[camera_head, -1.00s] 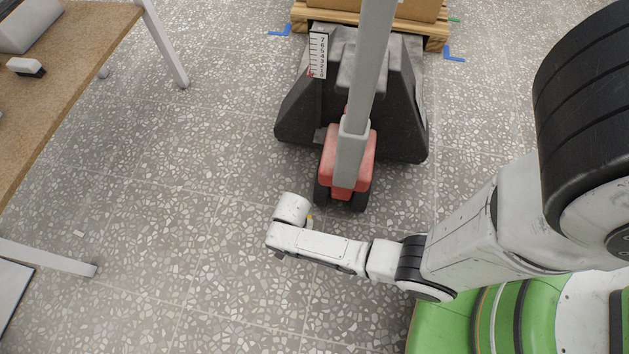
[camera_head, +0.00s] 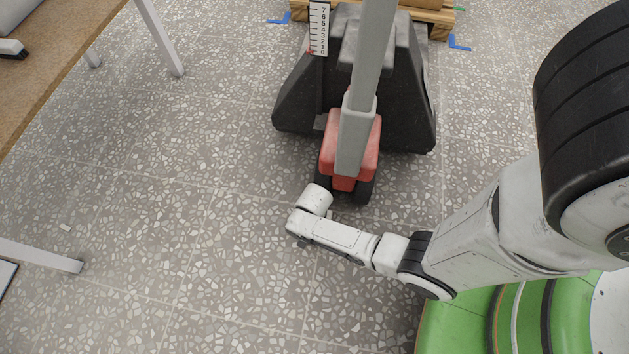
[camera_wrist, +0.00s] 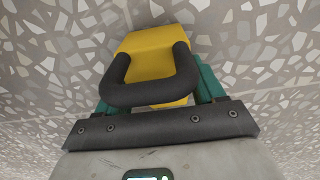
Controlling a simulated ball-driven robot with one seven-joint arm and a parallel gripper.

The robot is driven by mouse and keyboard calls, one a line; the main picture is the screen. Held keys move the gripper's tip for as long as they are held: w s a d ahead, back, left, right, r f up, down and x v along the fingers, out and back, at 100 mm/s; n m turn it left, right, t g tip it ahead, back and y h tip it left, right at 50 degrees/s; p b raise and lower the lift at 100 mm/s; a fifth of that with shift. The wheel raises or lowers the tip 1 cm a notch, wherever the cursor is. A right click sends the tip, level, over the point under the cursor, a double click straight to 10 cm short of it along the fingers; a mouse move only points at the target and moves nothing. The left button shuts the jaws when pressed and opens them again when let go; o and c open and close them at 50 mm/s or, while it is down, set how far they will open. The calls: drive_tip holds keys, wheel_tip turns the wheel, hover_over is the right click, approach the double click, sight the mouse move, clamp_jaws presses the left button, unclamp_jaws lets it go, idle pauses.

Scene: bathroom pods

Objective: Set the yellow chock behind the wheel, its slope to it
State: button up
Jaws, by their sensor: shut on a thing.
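The yellow chock (camera_wrist: 150,52) is in the wrist view, between the teal fingers of my gripper (camera_wrist: 158,86). A black loop handle (camera_wrist: 185,66) stands in front of it, towards the camera. My gripper is shut on the chock, just above or at the speckled floor; I cannot tell which. In the head view, my white wrist (camera_head: 315,199) hides the chock and fingers. It is close to the left of two dark wheels (camera_head: 322,184) under the red housing (camera_head: 350,148). The other wheel (camera_head: 363,191) is to its right. The slope's direction is unclear.
The large dark machine body (camera_head: 400,105) stands beyond the wheels, with a grey post (camera_head: 364,85) rising over the red housing. A pallet (camera_head: 440,20) is at the top. A brown table (camera_head: 60,55) is at left.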

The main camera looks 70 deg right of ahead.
drive_tip(key=shift+f, duration=0.1)
drive_tip(key=o, duration=1.5)
drive_tip(key=s+a+r+n+p, duration=0.1)
drive_tip(key=r+n, duration=0.4)
drive_tip(key=r, duration=0.7)
drive_tip(key=s+a+r+n+p, duration=0.1)
drive_tip(key=r+n+p, duration=0.3)
drive_tip(key=r, duration=0.8)
drive_tip(key=s+a+r+n+t+p, duration=0.1)
drive_tip(key=r+n, duration=0.5)
drive_tip(key=r, duration=0.7)
drive_tip(key=shift+s+a+p, duration=0.35)
drive_tip(key=shift+s+p, duration=0.05)
drive_tip(key=shift+p, duration=0.4)
